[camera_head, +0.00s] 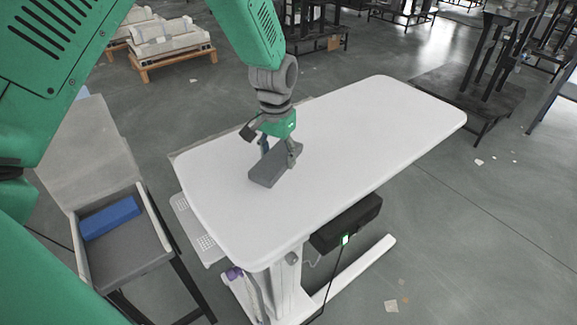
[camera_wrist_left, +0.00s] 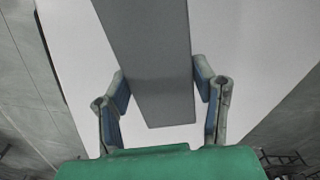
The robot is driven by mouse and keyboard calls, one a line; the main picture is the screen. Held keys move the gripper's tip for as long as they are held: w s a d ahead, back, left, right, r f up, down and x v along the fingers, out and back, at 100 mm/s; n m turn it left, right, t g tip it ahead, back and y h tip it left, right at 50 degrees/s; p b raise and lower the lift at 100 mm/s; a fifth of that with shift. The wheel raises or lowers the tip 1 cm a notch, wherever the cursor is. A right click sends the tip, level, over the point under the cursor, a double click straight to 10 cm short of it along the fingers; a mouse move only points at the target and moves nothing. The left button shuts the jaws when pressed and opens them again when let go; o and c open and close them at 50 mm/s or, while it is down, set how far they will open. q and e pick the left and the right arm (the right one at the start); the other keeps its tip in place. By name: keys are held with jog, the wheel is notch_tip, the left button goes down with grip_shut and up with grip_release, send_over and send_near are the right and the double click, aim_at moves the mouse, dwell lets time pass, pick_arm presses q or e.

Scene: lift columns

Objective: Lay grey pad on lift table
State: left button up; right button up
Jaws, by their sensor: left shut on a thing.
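The grey pad (camera_head: 268,170) is a flat grey block at the left-middle part of the white lift table (camera_head: 350,130). My left gripper (camera_head: 280,152) is over the table, with its fingers on either side of the pad's near-gripper end. In the left wrist view the pad (camera_wrist_left: 150,70) runs away between the two blue-lined fingers of my left gripper (camera_wrist_left: 163,95), which is shut on it. The white tabletop shows behind the pad. I cannot tell whether the pad touches the tabletop or is just above it. My right gripper is not in view.
A tray stand (camera_head: 153,258) at the left holds a blue block (camera_head: 110,217). A black box (camera_head: 345,222) hangs under the table's front edge. Most of the tabletop is clear.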

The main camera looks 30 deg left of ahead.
aim_at(277, 155)
pick_arm(q)
notch_tip(277, 155, down, 3)
jog(key=shift+a+r, duration=0.1)
jog(key=shift+r, duration=0.1)
notch_tip(277, 155, down, 3)
jog(key=shift+r+b, duration=0.1)
jog(key=shift+b, duration=0.3)
jog(key=shift+d, duration=0.2)
jog(key=o, duration=1.4)
jog(key=shift+a, duration=0.15)
jog(key=shift+c, duration=0.2)
notch_tip(277, 155, up, 12)
jog(key=shift+r+p, duration=0.1)
jog(key=shift+p, duration=1)
